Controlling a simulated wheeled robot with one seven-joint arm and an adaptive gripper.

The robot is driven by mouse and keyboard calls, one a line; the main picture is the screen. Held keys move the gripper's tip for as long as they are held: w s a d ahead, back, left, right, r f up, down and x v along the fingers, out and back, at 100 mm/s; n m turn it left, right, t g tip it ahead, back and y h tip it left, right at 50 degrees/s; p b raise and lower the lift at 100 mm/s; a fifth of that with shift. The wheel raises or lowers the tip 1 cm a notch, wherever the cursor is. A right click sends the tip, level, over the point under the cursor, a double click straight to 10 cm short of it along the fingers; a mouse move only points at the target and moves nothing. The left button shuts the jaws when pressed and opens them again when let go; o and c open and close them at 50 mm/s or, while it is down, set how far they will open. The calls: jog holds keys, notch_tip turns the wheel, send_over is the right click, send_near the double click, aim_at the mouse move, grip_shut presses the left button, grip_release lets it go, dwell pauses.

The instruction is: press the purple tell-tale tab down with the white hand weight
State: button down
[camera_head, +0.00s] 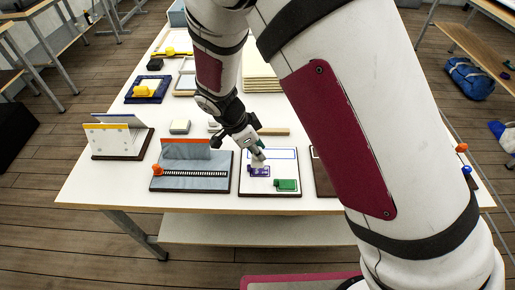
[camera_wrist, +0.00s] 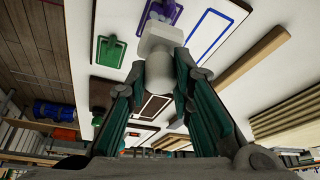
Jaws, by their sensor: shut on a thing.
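My gripper (camera_head: 256,153) is over the white board with the dark edge (camera_head: 248,188), on the table's near middle. In the wrist view my gripper (camera_wrist: 161,76) is shut on the white hand weight (camera_wrist: 160,45), with one finger on each side. The weight is a pale block with a rounded stem. The purple tell-tale tab (camera_head: 260,171) lies on the board just nearer the camera than my gripper. In the wrist view the purple tab (camera_wrist: 166,10) shows just past the weight's end, partly hidden by it. I cannot tell whether weight and tab touch.
A green tab (camera_head: 287,185) sits right of the purple one, and a blue outlined rectangle (camera_head: 284,154) is printed behind. A grey-blue panel with an orange strip (camera_head: 187,149) stands left. A wooden bar (camera_head: 273,131) lies behind. My arm hides the table's right side.

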jog(key=shift+f, duration=0.6)
dwell(1.3)
jog(key=shift+r, duration=0.1)
jog(key=shift+r+p, duration=1.5)
jog(key=shift+r, duration=1.95)
